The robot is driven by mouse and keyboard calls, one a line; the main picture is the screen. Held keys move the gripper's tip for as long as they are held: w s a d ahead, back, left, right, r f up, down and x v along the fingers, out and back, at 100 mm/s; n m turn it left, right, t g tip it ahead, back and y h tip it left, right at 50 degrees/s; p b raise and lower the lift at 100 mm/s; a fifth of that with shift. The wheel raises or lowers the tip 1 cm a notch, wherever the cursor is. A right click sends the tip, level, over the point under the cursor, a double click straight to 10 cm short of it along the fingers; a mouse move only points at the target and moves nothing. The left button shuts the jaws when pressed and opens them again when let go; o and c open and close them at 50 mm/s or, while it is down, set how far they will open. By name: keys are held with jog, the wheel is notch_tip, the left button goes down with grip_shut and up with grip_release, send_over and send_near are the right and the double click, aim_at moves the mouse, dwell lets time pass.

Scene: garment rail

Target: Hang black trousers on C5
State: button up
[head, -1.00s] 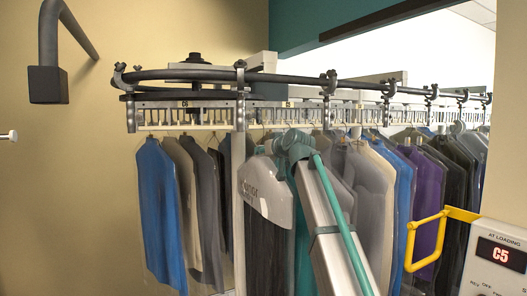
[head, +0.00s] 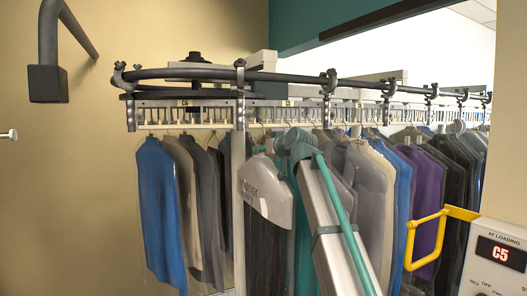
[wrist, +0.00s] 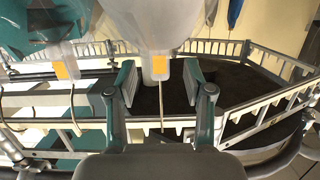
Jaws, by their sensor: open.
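A dark garment (head: 262,250) under a pale printed shoulder cover hangs at the front of the rail in the head view; I take it to be the black trousers. In the wrist view a white hanger neck (wrist: 156,35) with an orange tag and a thin metal hook reaches between my fingers. My gripper (wrist: 160,88) is open, one finger on each side of the hook, with gaps beside it. In the head view the fingertips cannot be made out among the hangers. A slotted rail (head: 215,114) carries a C6 label; another label to its right is too small to read.
A teal item on a second tagged hanger (wrist: 40,48) is close at left in the wrist view. Several covered garments crowd the rail, including a blue one (head: 162,215). A yellow handle (head: 412,240) and a panel (head: 500,235) reading C5 stand at right.

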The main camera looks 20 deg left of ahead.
jog(key=v, duration=1.1)
jog(key=shift+o, duration=1)
jog(key=f+v, duration=0.2)
jog(key=v, duration=1)
jog(key=shift+s+d+f+p, duration=0.15)
jog(key=shift+s+d+p, duration=0.3)
